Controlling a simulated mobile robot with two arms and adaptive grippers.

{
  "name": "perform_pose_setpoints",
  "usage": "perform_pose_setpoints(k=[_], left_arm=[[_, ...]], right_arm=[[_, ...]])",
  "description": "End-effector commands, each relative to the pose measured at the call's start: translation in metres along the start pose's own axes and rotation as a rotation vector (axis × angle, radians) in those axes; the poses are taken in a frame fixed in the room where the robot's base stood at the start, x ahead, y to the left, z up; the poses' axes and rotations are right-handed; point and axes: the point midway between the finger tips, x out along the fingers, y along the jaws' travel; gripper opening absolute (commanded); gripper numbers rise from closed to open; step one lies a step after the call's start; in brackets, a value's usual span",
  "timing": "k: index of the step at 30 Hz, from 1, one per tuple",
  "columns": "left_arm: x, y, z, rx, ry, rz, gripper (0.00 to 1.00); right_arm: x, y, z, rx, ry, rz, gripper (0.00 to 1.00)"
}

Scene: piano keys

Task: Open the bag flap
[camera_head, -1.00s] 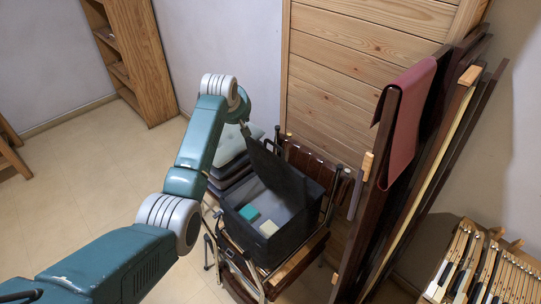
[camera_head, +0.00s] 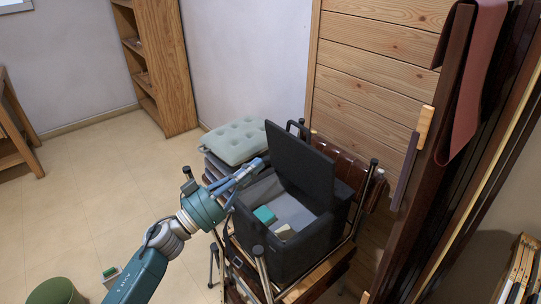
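The black bag (camera_head: 288,258) is a boxy case on a wooden chair or stand, with its top open. Its flap (camera_head: 303,160) stands up, roughly upright, along the back side. Inside the grey interior lie a teal block (camera_head: 264,215) and a cream block (camera_head: 284,232). My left gripper (camera_head: 256,167) is at the bag's left rim, to the left of the flap and seemingly apart from it. Its fingers are small and seen from the side, so their opening is unclear. My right gripper is not in view.
A pale green tufted cushion (camera_head: 236,139) lies on a stack behind the bag's left side. A wooden shelf (camera_head: 168,75) stands at the back. A dark rack with a red cloth (camera_head: 472,85) is close on the right. The floor (camera_head: 90,170) at left is mostly clear.

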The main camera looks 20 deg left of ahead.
Motion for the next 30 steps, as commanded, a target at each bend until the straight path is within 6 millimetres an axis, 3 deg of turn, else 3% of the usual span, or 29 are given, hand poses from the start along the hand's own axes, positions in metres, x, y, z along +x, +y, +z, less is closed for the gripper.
perform_pose_setpoints(k=[15,21,30], left_arm=[[0.105,-0.002,-0.004,-0.006,0.005,-0.005,0.0],[0.126,-0.003,-0.002,-0.004,0.003,-0.006,0.0],[0.131,-0.002,-0.001,-0.003,0.002,-0.005,0.0]], right_arm=[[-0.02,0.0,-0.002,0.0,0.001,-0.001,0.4],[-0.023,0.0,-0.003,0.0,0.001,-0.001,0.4],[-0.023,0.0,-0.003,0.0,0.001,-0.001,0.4]])
